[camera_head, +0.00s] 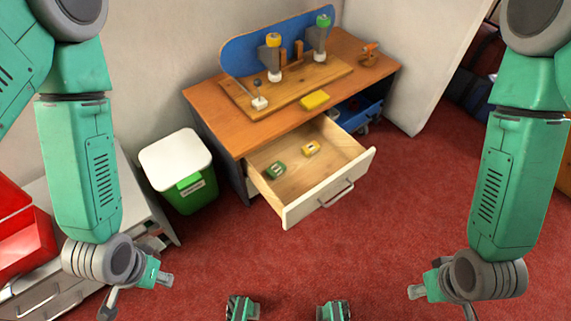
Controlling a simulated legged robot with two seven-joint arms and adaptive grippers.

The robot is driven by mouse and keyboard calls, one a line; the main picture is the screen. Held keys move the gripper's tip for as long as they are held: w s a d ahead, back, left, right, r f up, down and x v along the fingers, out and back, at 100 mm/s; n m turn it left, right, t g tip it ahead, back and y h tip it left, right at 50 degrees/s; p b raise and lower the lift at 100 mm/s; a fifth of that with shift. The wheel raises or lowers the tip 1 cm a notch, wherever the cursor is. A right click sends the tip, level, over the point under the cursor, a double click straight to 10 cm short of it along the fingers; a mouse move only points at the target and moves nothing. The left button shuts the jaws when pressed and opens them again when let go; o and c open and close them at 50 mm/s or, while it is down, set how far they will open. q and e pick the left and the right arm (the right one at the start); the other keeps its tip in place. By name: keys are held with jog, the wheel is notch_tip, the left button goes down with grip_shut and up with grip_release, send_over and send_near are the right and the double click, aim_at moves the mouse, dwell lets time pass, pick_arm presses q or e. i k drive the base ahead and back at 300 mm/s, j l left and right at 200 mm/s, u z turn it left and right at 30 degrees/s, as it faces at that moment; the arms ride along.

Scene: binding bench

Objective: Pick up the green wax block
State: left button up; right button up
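The green wax block (274,170) is a small green piece with a pale mark on top. It lies on the floor of the open drawer (291,214), in the left part. My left gripper (137,296) is at the lower left, well away from the drawer, with its fingers spread and nothing between them. My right gripper (441,303) is at the lower right, also spread, empty and away from the drawer. Both are partly seen, near the bottom edge of the picture.
A yellow block (311,148) lies in the drawer right of the green one. Another yellow block (314,100) sits on the wooden bench (208,101). A white-lidded green bin (175,158) stands left of the drawer. Red carpet (400,200) in front is clear.

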aim_at(276, 170)
jog(key=i+j+z, duration=0.25)
jog(key=z, duration=0.15)
jog(key=i+j+z, duration=0.15)
jog(key=j+z, duration=0.2)
jog(key=i+j+z, duration=0.15)
jog(key=j+z, duration=0.25)
jog(key=i+j+z, duration=0.1)
jog(key=j+z, duration=0.3)
jog(key=l, duration=0.1)
